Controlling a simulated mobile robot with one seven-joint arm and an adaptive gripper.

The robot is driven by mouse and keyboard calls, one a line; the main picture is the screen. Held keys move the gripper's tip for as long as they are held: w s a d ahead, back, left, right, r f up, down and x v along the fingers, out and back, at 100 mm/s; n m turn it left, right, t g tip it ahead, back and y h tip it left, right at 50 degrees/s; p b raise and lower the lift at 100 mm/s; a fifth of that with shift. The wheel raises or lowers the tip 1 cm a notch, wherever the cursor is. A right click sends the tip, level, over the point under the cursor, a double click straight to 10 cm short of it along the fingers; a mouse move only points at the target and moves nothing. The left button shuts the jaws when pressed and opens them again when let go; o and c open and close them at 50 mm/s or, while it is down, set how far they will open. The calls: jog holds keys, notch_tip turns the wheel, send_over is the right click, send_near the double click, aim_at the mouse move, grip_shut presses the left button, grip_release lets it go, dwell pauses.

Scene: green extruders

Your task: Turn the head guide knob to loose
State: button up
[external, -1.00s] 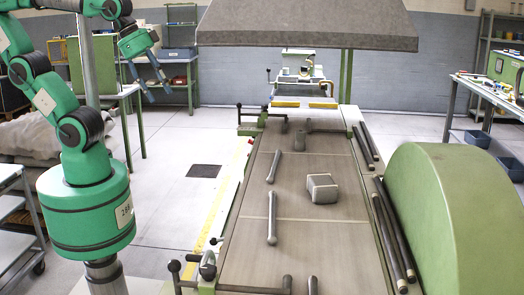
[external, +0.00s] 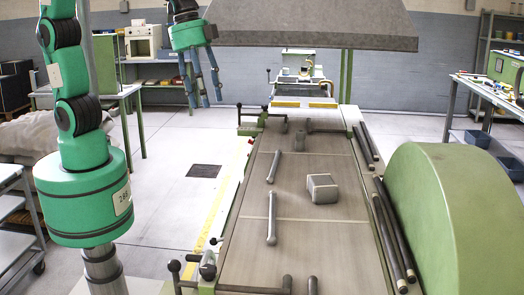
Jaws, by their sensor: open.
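My gripper (external: 205,102) is open and empty, with its blue-grey fingers pointing down. It hangs in the air left of the machine's far end, near the left edge of the grey hood. I cannot tell which control is the head guide knob. Dark-knobbed handles (external: 240,106) stand at the far left corner of the machine bed, to the right of my gripper in the picture. Another dark-knobbed handle (external: 174,267) stands at the near left corner. A small light-green head unit (external: 302,74) with small handles sits at the far end. No handle touches my gripper.
The grey hood (external: 310,25) overhangs the far part of the machine. Grey bars and a block (external: 322,188) lie on the bed (external: 300,240). A large green rounded cover (external: 445,220) stands at right. The floor left of the bed is mostly clear.

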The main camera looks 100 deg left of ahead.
jog(key=w+d+f+m+g+p, duration=0.1)
jog(key=w+d+f+m, duration=0.15)
jog(key=d, duration=0.55)
jog(key=w+d+f+m+g+p, duration=0.1)
jog(key=w+d+f+m+p, duration=0.15)
jog(key=d, duration=0.45)
jog(key=m+y+p, duration=0.1)
jog(key=m+p, duration=0.1)
jog(key=m, duration=0.2)
send_over(208, 269)
notch_tip(208, 269, down, 10)
jog(key=shift+f+g, duration=0.15)
jog(key=shift+g, duration=0.15)
jog(key=shift+f, duration=0.1)
notch_tip(208, 269, down, 14)
jog(key=shift+r, duration=0.2)
jog(key=shift+r, duration=0.1)
jog(key=c, duration=1.1)
